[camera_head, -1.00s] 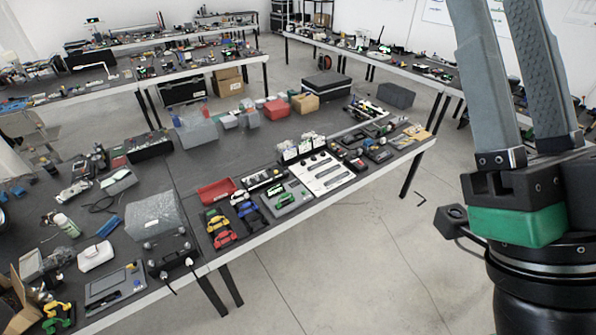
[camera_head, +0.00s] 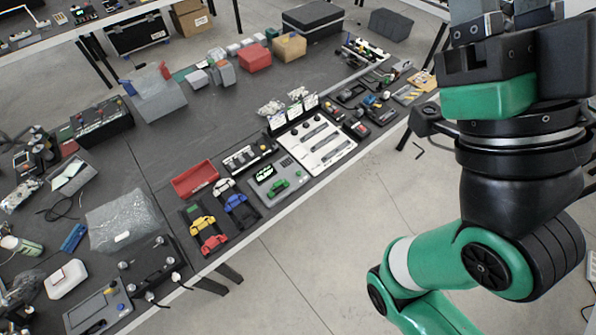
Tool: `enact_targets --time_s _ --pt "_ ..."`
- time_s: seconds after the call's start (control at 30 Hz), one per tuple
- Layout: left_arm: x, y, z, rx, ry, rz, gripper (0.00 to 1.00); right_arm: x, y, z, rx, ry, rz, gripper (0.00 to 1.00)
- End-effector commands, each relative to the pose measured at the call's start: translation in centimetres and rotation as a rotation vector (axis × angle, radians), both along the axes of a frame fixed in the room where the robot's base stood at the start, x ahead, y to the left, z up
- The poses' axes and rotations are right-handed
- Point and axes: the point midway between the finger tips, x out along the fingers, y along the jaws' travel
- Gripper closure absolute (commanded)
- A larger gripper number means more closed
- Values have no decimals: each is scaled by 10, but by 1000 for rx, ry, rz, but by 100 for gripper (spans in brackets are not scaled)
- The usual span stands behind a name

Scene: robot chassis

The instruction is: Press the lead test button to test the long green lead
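A green plug-like piece (camera_head: 279,187), which looks like the green lead, lies on a grey tester-like panel (camera_head: 262,186) at the front of the table. A small dark display with green marks (camera_head: 265,173) is on that panel. Tiny buttons (camera_head: 287,161) show near its upper right; I cannot tell which is the lead test button. My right gripper (camera_head: 500,22) is at the upper right, far from the panel, pointing up. Its finger bases stand apart, and its tips are out of frame. My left gripper is not in view.
Black trays hold red and yellow pieces (camera_head: 203,232) and blue and white pieces (camera_head: 236,203) left of the panel. A red bin (camera_head: 195,179) is behind them. A white panel with knobs (camera_head: 320,149) is to the right. Bare floor lies in front of the table.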

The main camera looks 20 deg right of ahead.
Motion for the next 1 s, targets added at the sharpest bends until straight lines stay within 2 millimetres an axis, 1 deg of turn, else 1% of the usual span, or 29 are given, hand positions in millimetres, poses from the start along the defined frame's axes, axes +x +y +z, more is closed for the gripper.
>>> enact_targets --time_s 0.37,0.4,0.47,0.6,0.67,1.0 --pt "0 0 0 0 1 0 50 0 0 0 0 1 0 50" --pt "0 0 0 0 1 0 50 0 0 0 0 1 0 54" --pt "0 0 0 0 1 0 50 0 0 0 0 1 0 64" --pt "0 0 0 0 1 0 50 0 0 0 0 1 0 90" --pt "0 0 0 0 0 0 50 0 0 0 0 1 0 100" --pt "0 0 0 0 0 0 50 0 0 0 0 0 0 100"
